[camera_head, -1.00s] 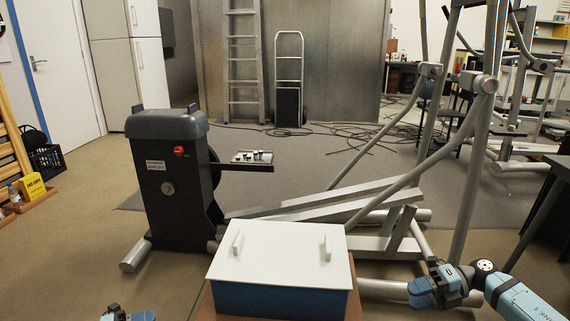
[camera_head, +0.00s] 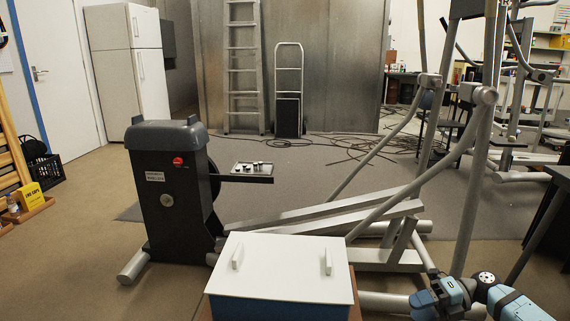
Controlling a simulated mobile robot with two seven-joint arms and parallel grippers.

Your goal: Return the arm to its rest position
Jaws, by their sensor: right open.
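My right arm comes in at the bottom right, and its blue and grey gripper (camera_head: 436,301) is low at the picture's lower edge, to the right of the white-lidded blue box (camera_head: 285,262). No object shows in the gripper, and its fingertips are hard to make out. The gripper appears in front of the silver frame tubes of the elliptical trainer (camera_head: 168,185); whether it touches them cannot be told. My left gripper is not in the picture.
The box stands on a brown surface (camera_head: 355,308) at bottom centre. The elliptical's silver rails and poles (camera_head: 466,175) rise close beside my right arm. A small tray with parts (camera_head: 252,169) juts from the dark housing. Open carpet (camera_head: 300,190) lies behind.

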